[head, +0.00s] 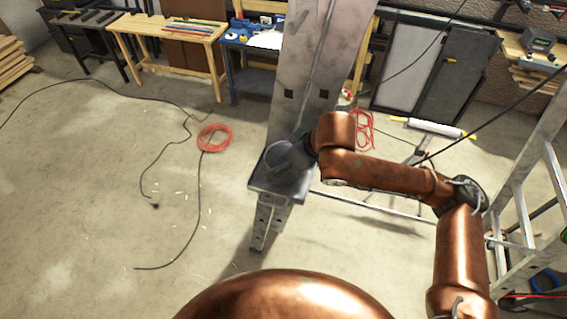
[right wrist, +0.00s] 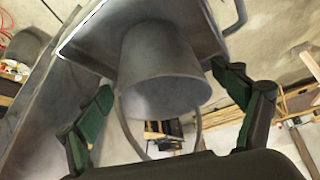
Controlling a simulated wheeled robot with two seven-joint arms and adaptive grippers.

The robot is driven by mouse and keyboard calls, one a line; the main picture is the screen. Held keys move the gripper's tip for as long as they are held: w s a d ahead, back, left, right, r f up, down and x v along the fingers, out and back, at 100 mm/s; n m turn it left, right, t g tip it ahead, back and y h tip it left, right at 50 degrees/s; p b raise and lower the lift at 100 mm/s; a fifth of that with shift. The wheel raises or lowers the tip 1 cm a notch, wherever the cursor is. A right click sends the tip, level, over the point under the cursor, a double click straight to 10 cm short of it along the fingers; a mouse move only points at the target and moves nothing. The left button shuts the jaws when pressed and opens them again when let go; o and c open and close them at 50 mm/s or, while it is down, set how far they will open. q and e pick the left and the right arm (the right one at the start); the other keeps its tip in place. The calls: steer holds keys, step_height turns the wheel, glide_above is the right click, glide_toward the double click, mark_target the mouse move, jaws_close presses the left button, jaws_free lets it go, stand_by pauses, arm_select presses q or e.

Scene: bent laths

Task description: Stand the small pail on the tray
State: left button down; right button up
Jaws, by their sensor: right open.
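The small grey pail (head: 282,158) is at the flat grey metal tray (head: 268,186), high on a tall metal upright. In the right wrist view the pail (right wrist: 165,65) has its narrow end against the tray (right wrist: 88,45) and its wide end away from it; a thin bail handle loops off the wide end. It seems to stand on the tray, though the contact is partly hidden. My right gripper (head: 303,150) is beside the pail. In the right wrist view its green fingers (right wrist: 163,85) are spread apart on either side of the pail. My left gripper is not in view.
A wide metal plank (head: 318,60) rises right behind the tray. An aluminium ladder (head: 525,190) stands at the right. A coiled orange cable (head: 215,138) and black cords lie on the floor at left. Workbenches (head: 165,30) line the back; the left floor is mostly clear.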

steer(key=v, duration=1.1)
steer(key=shift+r, duration=0.2)
steer(key=shift+d, duration=0.15)
